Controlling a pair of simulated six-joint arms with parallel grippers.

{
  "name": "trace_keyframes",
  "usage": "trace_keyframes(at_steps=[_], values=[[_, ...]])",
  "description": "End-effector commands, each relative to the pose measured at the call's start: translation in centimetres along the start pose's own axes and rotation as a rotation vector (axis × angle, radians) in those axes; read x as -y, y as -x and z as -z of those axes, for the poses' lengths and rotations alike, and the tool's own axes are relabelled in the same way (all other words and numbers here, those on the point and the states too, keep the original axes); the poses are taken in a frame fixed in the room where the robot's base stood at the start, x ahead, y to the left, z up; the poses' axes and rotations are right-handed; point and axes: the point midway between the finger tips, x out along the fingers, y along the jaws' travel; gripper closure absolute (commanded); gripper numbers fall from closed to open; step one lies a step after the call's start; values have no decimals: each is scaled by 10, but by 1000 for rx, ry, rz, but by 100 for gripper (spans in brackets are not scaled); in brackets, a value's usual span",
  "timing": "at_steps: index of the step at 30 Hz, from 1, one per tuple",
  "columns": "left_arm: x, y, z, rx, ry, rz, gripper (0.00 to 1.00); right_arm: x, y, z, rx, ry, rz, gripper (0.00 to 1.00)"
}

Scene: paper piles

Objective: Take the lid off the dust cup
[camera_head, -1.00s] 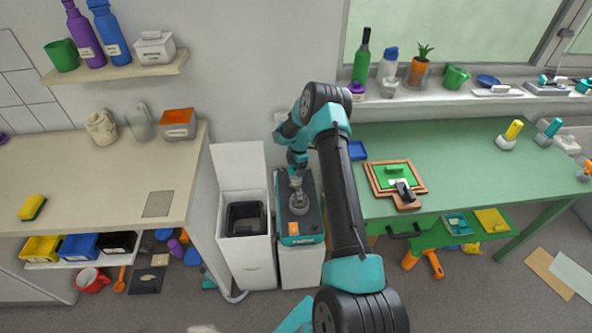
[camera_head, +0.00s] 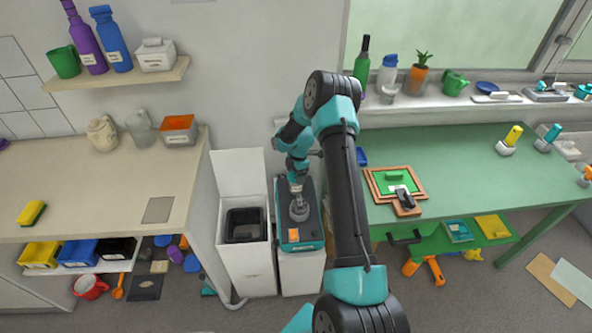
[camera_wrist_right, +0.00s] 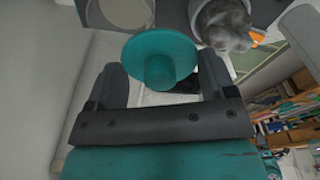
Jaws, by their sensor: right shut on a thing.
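My right gripper (camera_head: 297,187) is above the dark and teal machine (camera_head: 307,243), over a grey round part (camera_head: 299,211) on its top. The right wrist view shows the same gripper (camera_wrist_right: 162,80) shut on a teal round lid (camera_wrist_right: 160,50), gripped between its two fingers. Beyond the lid is a round grey rim with a fuzzy grey mass (camera_wrist_right: 225,22) in it, probably the dust cup with dust. An orange bit (camera_wrist_right: 257,38) shows beside it. In the head view the lid is too small to tell from the gripper. My left gripper is out of view.
A white bin (camera_head: 248,270) with a dark liner and raised cover stands left of the machine. A beige counter (camera_head: 100,185) is farther left. A green bench (camera_head: 455,160) with a framed green board (camera_head: 380,190) is on the right, behind my arm.

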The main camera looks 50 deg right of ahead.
Motion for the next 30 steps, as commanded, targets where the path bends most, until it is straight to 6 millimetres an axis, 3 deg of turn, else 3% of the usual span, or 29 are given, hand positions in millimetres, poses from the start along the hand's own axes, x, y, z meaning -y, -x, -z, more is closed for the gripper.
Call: trace_keyframes(at_steps=[15, 22, 30], values=[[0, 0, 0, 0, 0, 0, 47, 84, 3, 49, -1, 3, 2, 45], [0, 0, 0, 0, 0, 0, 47, 100, 4, 58, -1, 1, 1, 45], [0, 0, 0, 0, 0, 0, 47, 102, 4, 60, -1, 1, -1, 45]])
